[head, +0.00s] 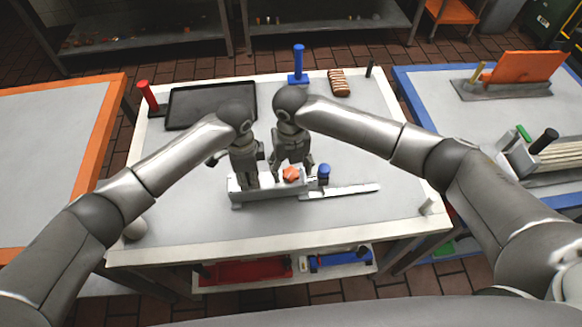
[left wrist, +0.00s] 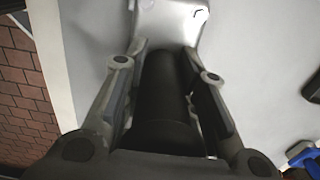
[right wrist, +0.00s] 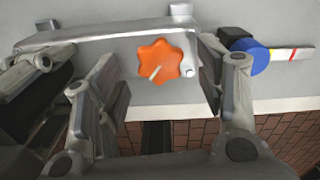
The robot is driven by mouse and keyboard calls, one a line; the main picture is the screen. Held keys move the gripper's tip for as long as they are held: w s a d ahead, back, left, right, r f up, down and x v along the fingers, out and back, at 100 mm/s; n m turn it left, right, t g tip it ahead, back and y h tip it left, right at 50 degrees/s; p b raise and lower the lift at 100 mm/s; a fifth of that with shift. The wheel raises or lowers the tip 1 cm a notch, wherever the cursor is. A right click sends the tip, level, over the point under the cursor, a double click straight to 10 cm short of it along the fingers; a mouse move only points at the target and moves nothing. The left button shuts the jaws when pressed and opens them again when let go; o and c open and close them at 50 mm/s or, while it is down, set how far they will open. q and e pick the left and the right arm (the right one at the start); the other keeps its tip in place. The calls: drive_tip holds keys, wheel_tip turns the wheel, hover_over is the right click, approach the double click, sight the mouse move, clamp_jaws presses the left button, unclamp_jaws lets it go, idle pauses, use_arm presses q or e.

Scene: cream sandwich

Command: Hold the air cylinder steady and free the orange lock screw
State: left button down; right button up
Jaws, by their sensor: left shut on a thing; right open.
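The air cylinder is a dark cylinder (left wrist: 168,95) on a light grey fixture (head: 272,190) at the middle of the white table. My left gripper (head: 245,178) is shut on the dark cylinder; in the left wrist view its fingers lie along both sides of it.
A blue knob (head: 324,172) and a flat bar (head: 345,190) sit at the fixture's right. A black tray (head: 211,104), a red handle (head: 148,96), a blue post (head: 298,62) and a striped sandwich (head: 339,83) stand at the back. The table front is mostly clear.

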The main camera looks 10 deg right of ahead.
sight(291, 173)
wheel_tip(291, 173, up, 11)
idle(0.3)
drive_tip(key=shift+c, duration=0.3)
